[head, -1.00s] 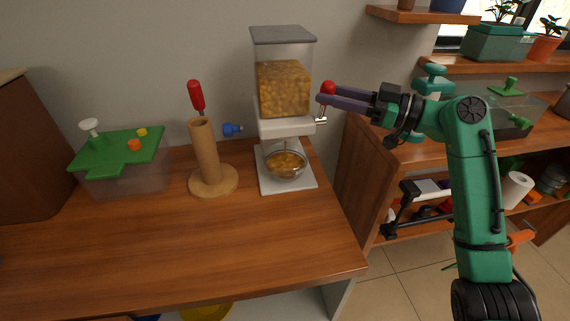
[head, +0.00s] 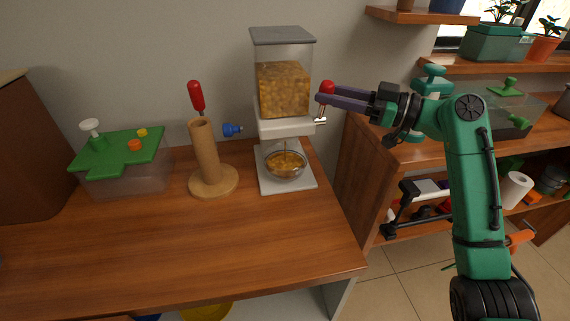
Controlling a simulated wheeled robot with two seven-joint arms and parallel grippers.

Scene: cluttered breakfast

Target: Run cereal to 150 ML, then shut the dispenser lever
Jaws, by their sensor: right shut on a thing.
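The cereal dispenser (head: 286,127) stands at the back right of the wooden counter. Its clear hopper holds golden cereal (head: 283,92) under a grey lid. A clear bowl (head: 286,166) with cereal in it sits under the spout on the white base (head: 272,183). A small dark trace shows between spout and bowl; I cannot tell if it is falling cereal. The lever's red knob (head: 327,87) is at the dispenser's right side. My right gripper (head: 329,97) is shut on the lever at the knob, its fingers partly hiding it. No volume marks are readable. My left gripper is out of view.
A wooden holder (head: 206,155) with a red-handled tool (head: 196,97) stands left of the dispenser. A blue knob (head: 233,130) is on the wall between them. A green-lidded clear box (head: 122,163) is at the left. The counter's front (head: 190,250) is clear.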

